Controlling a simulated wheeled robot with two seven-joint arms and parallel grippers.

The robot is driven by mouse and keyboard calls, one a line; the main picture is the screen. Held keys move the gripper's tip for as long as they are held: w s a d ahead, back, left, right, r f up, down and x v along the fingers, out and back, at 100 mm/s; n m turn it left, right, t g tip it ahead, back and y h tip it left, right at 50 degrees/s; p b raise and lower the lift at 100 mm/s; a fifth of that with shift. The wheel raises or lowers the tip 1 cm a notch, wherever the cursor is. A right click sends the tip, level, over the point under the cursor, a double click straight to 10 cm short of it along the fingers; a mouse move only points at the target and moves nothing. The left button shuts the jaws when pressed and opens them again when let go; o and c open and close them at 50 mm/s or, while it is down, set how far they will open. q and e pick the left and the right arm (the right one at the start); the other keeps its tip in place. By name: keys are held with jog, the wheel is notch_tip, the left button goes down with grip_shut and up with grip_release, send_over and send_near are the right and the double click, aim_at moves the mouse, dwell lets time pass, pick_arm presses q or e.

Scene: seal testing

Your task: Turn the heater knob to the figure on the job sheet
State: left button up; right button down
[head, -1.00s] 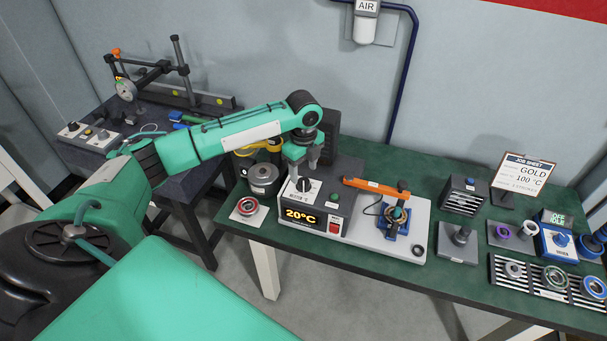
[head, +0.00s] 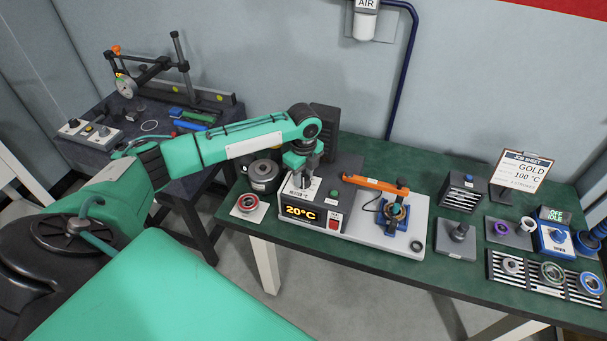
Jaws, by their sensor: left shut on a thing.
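The heater knob (head: 301,181) is on the sloping panel above the display and is mostly hidden by my left gripper. My left gripper (head: 302,176) points down and is shut on the knob. My right gripper is not in view.
An orange lever (head: 370,183) stands over a blue fixture (head: 396,217) right of the display. A bearing (head: 249,204) lies left of the heater, with a metal pot (head: 263,175) behind it. More bearings and a blue OFF-labelled unit (head: 556,238) are at the right.

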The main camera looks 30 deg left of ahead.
aim_at(304, 178)
pick_arm(q)
jog(key=shift+r+n+p, duration=0.25)
jog(key=shift+n+p, duration=1.15)
jog(key=shift+p, duration=0.4)
jog(key=n+p, duration=0.3)
jog(key=shift+f+n+p, duration=0.15)
jog(key=shift+n+p, duration=0.5)
jog(key=shift+n, duration=0.25)
jog(key=o, duration=1)
notch_tip(304, 178, up, 14)
jog(key=b, duration=0.4)
jog(key=shift+f, duration=0.15)
